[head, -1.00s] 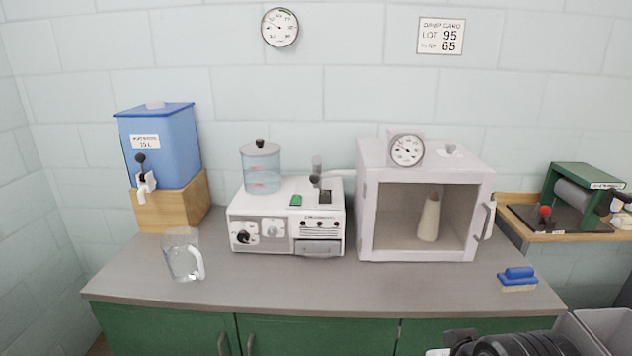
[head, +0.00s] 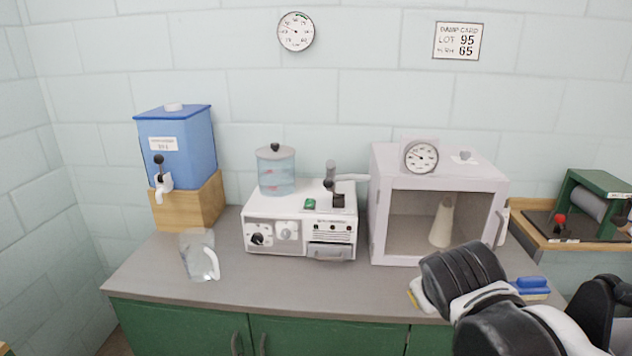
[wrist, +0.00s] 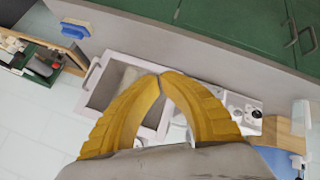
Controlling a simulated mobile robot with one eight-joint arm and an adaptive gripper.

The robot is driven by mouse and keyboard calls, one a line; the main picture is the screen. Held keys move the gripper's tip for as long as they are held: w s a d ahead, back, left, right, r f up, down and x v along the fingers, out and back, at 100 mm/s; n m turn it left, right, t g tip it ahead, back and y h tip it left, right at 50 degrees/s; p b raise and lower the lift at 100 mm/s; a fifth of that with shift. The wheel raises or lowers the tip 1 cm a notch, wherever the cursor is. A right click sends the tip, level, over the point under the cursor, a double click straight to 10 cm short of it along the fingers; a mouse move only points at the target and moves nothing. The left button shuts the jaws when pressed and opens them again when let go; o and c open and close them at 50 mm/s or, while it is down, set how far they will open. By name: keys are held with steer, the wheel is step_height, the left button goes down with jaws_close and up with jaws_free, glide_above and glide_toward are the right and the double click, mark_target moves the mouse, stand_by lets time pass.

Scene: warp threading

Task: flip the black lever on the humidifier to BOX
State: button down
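The humidifier (head: 300,215) is a white box with a clear water tank (head: 277,172) on top and knobs on its front. Its black lever (head: 329,185) stands on top at the right, by a grey pipe elbow and a dark slot. I cannot read the markings beside it. My gripper (head: 414,295) is in front of the pale cabinet, to the right of the humidifier and well apart from it. In the wrist view the yellow fingers of my gripper (wrist: 162,74) meet at their tips with nothing between them. The humidifier (wrist: 240,108) is partly hidden behind the right finger.
The pale cabinet (head: 380,230), with a gauge on top and a cone inside, stands right of the humidifier. A clear jug (head: 196,256) and a blue dispenser (head: 178,148) are on the left. A blue brush (head: 533,285) lies at right. The counter before the humidifier is clear.

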steer(key=w+a+r+n+t+h+p, duration=0.1)
steer(key=w+a+r+n+t+p, duration=0.2)
steer(key=w, duration=0.5)
steer(key=w+a+r+n, duration=0.1)
steer(key=w+a+n, duration=0.1)
steer(key=w+a, duration=0.35)
steer(key=w+a+r+n+t+h+p, duration=0.1)
steer(key=w+a+r+n+t+p, duration=0.15)
steer(key=w, duration=0.65)
steer(key=w+a+f+n+t+y+p, duration=0.1)
steer(key=w+a+f+n+t, duration=0.1)
steer(key=a, duration=0.6)
steer(key=w+a+f+n+t+y+p, duration=0.1)
steer(key=w+a+f+n+t+p, duration=0.1)
steer(key=w+a+f+n, duration=0.2)
steer(key=w+a+n, duration=0.1)
steer(key=a+n, duration=0.2)
steer(key=a, duration=0.1)
steer(key=shift+w+a+f, duration=0.2)
steer(key=shift+w+a, duration=0.1)
steer(key=shift+a, duration=0.05)
